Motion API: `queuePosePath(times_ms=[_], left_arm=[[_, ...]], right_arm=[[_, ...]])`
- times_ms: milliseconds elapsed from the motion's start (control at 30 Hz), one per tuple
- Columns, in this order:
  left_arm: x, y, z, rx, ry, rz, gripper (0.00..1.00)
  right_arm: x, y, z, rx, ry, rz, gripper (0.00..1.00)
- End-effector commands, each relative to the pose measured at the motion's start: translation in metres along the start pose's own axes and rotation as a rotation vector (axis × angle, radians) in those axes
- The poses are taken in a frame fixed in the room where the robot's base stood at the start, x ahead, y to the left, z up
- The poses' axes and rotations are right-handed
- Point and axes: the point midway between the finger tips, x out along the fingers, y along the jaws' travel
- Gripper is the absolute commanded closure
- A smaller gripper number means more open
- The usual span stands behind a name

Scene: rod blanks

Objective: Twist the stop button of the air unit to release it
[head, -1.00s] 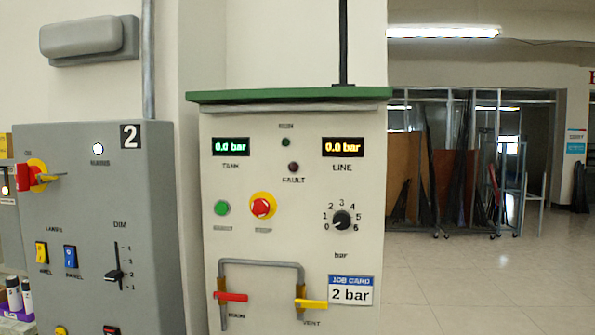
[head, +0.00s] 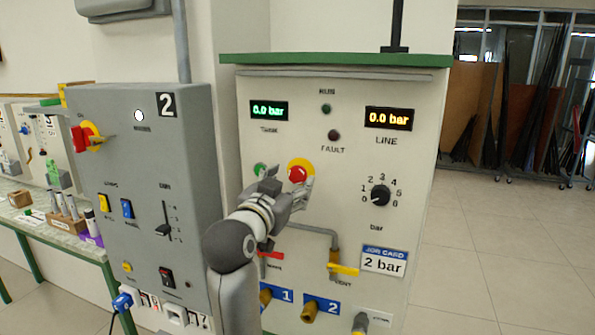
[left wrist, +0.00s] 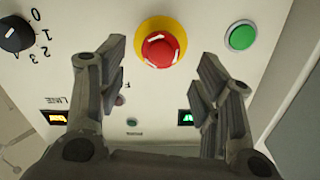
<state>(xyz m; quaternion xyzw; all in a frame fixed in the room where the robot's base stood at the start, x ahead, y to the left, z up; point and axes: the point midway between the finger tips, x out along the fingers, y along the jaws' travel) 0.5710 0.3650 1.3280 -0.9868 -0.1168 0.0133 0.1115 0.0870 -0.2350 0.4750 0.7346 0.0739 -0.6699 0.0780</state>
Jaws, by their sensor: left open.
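The red stop button (head: 297,174) on its yellow ring sits on the pale front panel of the air unit (head: 345,230). My left gripper (head: 288,184) is in front of the panel, just below the button in the head view. In the left wrist view the button (left wrist: 160,49) lies ahead of the spread fingers, midway between them and beyond their tips. My left gripper is open and empty, apart from the button. My right gripper is not in view.
The unit also has a dial (head: 380,194), a red lever (head: 270,255), a yellow lever (head: 343,269) and a job card (head: 384,261) reading 2 bar. A grey control box (head: 140,200) stands close on the left. Open floor lies to the right.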

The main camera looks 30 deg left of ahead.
Motion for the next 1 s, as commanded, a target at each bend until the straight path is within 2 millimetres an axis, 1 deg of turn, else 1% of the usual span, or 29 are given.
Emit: queuePosePath(times_ms=[33,100,300,500,700,733,767,1000], left_arm=[[0.009,0.0,-0.002,-0.002,-0.002,0.001,0.4],[0.02,0.0,-0.002,-0.003,-0.002,0.001,0.4],[0.042,-0.001,-0.001,-0.002,-0.001,0.0,0.4],[0.049,0.0,0.0,-0.002,0.0,0.0,0.4],[0.049,0.0,0.0,-0.001,0.0,0.0,0.4],[0.049,0.0,0.0,-0.001,0.0,0.0,0.42],[0.049,0.0,0.0,-0.001,0.0,0.0,0.45],[0.049,0.0,0.0,-0.001,0.0,0.0,0.76]], right_arm=[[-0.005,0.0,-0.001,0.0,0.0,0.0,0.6],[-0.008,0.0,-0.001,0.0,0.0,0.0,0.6],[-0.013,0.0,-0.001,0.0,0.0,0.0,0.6],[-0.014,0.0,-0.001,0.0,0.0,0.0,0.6],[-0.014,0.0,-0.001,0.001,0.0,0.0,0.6],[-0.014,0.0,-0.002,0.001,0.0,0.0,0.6],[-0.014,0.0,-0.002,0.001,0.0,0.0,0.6],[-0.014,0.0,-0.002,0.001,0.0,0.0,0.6]])
